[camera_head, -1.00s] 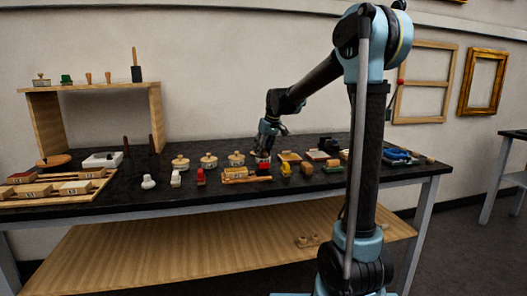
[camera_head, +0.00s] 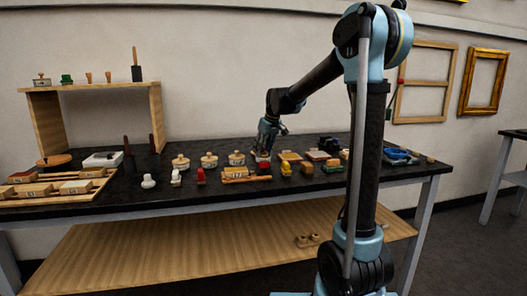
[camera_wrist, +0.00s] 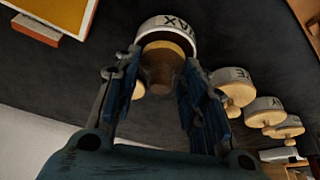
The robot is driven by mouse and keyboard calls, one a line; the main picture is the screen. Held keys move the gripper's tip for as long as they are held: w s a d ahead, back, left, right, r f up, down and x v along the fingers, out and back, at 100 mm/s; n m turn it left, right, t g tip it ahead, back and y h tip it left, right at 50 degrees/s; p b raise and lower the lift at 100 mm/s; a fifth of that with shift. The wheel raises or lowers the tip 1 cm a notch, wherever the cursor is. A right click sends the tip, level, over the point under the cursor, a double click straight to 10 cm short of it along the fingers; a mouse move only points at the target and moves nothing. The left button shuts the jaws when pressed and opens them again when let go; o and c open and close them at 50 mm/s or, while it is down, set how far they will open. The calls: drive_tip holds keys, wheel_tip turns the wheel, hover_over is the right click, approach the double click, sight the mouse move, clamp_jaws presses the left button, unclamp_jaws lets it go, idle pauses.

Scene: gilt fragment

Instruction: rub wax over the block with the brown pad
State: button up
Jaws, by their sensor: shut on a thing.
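My gripper (camera_wrist: 160,95) points down over a white pot marked WAX (camera_wrist: 168,22). Its fingers are shut on a round brown wooden piece (camera_wrist: 161,70). A paler tan disc shows at this piece's far end, inside the pot's white rim. I cannot tell whether the piece is a lid knob or a pad handle, or whether it touches the pot. In the head view my gripper (camera_head: 266,146) is low over the row on the black table. A pale labelled block (camera_head: 238,171) lies on a wooden holder. A small brown piece (camera_head: 307,169) stands farther right.
Lidded pots (camera_head: 209,161) stand left of my gripper. Small red (camera_head: 200,177), white (camera_head: 176,178) and yellow (camera_head: 286,169) pieces stand along the front. More blocks lie on a wooden tray (camera_head: 40,200) at left. The table's middle front edge is clear.

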drive_tip(key=shift+r, duration=0.1)
drive_tip(key=shift+r, duration=3.4)
